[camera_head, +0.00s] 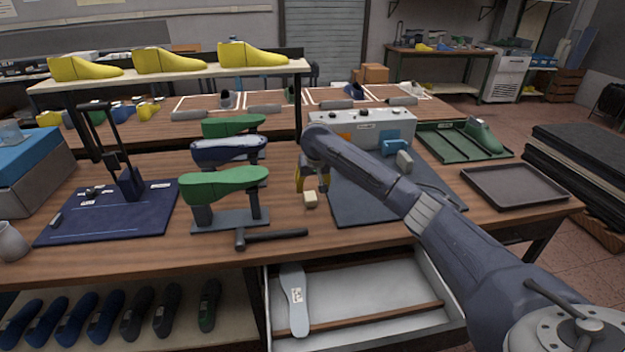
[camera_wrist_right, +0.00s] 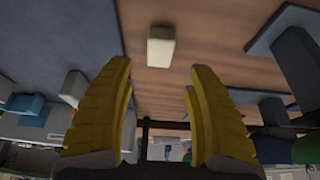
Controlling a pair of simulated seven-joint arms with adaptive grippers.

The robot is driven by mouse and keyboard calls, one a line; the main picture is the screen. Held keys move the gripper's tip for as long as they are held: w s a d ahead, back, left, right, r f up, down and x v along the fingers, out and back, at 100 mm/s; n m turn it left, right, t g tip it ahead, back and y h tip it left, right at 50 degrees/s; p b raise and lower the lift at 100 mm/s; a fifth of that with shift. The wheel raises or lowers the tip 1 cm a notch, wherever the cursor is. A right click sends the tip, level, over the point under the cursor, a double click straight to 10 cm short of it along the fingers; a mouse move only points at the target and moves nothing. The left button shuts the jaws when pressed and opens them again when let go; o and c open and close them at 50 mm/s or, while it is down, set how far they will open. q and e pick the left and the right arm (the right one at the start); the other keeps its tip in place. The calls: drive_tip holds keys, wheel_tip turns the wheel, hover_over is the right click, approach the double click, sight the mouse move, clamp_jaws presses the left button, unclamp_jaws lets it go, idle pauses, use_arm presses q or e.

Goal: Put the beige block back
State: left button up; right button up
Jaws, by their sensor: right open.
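The beige block (camera_head: 310,199) lies on the wooden table, between the shoe-last stand and the dark grey mat. In the right wrist view the beige block (camera_wrist_right: 161,46) lies on bare wood, ahead of the fingertips and roughly between their lines. My right gripper (camera_head: 312,188) hangs close above and behind the block in the head view. Its yellow fingers (camera_wrist_right: 160,65) are apart with nothing between them. The dark grey mat (camera_head: 365,206) holds a blue block (camera_head: 394,147) and a grey block (camera_head: 404,161). My left gripper is not in view.
A stand with a green shoe last (camera_head: 224,183) is left of the block, with a hammer (camera_head: 270,236) in front. A grey control box (camera_head: 370,128) stands behind the mat. An empty dark tray (camera_head: 515,185) is at right. An open drawer (camera_head: 370,318) juts out below.

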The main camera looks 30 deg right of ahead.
drive_tip(key=shift+v, duration=1.95)
